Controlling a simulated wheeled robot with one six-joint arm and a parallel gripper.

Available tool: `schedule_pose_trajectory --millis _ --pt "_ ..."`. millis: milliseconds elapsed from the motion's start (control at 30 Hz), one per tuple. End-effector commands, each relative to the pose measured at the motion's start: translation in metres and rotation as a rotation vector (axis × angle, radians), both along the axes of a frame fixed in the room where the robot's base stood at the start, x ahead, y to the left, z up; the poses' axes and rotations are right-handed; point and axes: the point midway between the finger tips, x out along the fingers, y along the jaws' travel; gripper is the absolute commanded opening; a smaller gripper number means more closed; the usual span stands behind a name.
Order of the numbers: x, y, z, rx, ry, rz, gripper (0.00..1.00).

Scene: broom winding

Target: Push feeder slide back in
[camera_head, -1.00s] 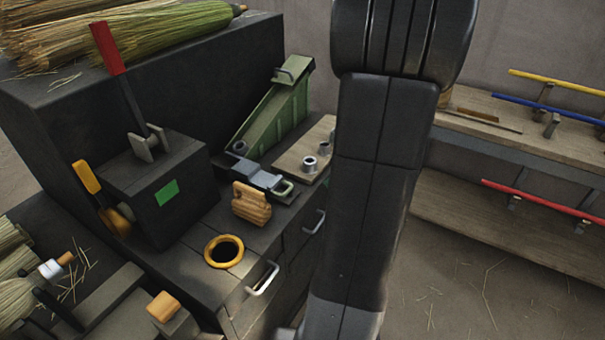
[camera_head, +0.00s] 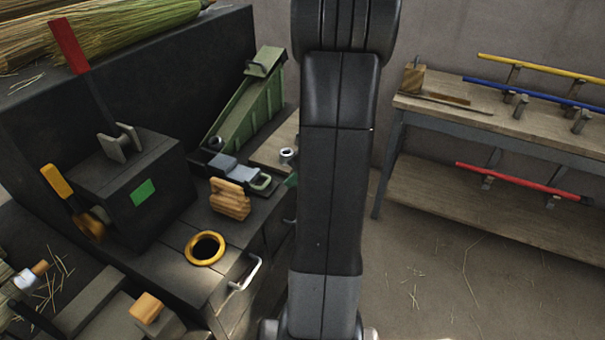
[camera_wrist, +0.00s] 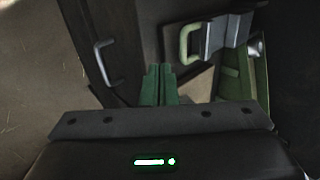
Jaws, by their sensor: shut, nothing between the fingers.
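The feeder slide (camera_head: 226,167) is a grey block on a dark plate on the bench, with a pale green loop handle (camera_head: 262,182) at its right end. It stands at the foot of the green ribbed feeder chute (camera_head: 252,103). In the wrist view the slide (camera_wrist: 212,35) and its handle (camera_wrist: 187,43) are at the upper right. My gripper (camera_wrist: 160,72) has green fingers, shut together and empty, below and left of the handle, apart from it in the picture. In the head view a green fingertip (camera_head: 291,180) shows beside my arm, which hides the rest.
A wooden block (camera_head: 230,198) and a yellow ring (camera_head: 205,248) around a hole are in front of the slide. A wooden board with a metal peg (camera_head: 288,155) is partly hidden by my arm. Drawer handles (camera_head: 246,272) stick out from the bench front. Floor is open at right.

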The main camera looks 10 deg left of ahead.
Motion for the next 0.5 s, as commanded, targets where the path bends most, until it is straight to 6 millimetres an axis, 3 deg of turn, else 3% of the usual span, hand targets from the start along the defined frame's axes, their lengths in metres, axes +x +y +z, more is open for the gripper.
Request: schedule_pose_trajectory --millis 100,300,500 --pt "0.005 0.015 -0.018 -0.001 0.004 0.003 0.00" --pt "0.014 0.040 -0.021 0.000 0.000 0.004 0.00" --pt "0.018 0.050 -0.024 0.000 -0.001 0.001 0.00"
